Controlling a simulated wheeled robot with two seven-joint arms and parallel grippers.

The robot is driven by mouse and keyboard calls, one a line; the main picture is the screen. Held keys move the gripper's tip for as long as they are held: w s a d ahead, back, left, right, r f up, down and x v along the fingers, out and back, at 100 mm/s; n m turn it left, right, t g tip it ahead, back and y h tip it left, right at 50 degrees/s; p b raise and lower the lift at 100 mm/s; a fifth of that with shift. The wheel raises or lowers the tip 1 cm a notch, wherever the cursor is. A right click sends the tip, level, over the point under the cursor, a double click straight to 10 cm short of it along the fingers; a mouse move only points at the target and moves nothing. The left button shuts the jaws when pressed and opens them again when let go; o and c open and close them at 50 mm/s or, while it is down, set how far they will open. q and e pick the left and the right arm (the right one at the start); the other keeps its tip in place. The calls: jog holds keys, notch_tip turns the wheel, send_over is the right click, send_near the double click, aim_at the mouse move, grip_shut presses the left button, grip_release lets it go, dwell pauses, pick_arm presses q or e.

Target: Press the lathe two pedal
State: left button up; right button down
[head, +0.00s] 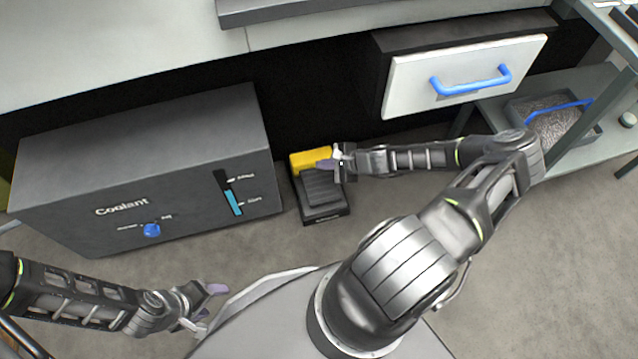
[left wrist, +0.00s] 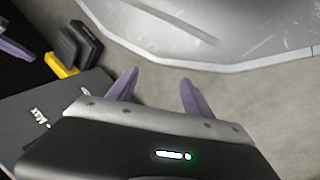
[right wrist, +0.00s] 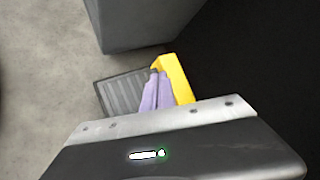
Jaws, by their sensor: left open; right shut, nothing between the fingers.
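The pedal (head: 321,190) is a dark ribbed plate with a yellow housing (head: 308,158) behind it, on the floor right of the coolant box. My right gripper (head: 326,164) is shut and empty, its fingertips over the pedal near the yellow housing. In the right wrist view the closed fingers (right wrist: 155,92) overlap the ribbed pedal (right wrist: 124,92) beside the yellow part (right wrist: 176,78); I cannot tell whether they touch it. My left gripper (head: 212,304) is open and empty, low at the left. Its spread fingers show in the left wrist view (left wrist: 158,88), away from the pedal (left wrist: 80,45).
The coolant box (head: 150,180) with a blue knob stands left of the pedal. A white drawer with a blue handle (head: 470,82) is above right. A shelf with a bin (head: 555,118) stands far right. Open floor lies in front of the pedal.

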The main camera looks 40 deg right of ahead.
jog(key=b, duration=0.6)
send_over(323, 185)
notch_tip(323, 185, down, 7)
jog(key=shift+r, duration=0.1)
jog(key=shift+f+b, duration=0.55)
jog(key=shift+f, duration=0.4)
dwell(0.9)
jog(key=shift+f, duration=0.45)
jog(key=shift+f+b, duration=0.7)
jog(key=shift+b, duration=0.1)
dwell(0.6)
jog(key=shift+r, duration=0.1)
jog(key=shift+r+p, duration=1.05)
jog(key=shift+r, duration=0.1)
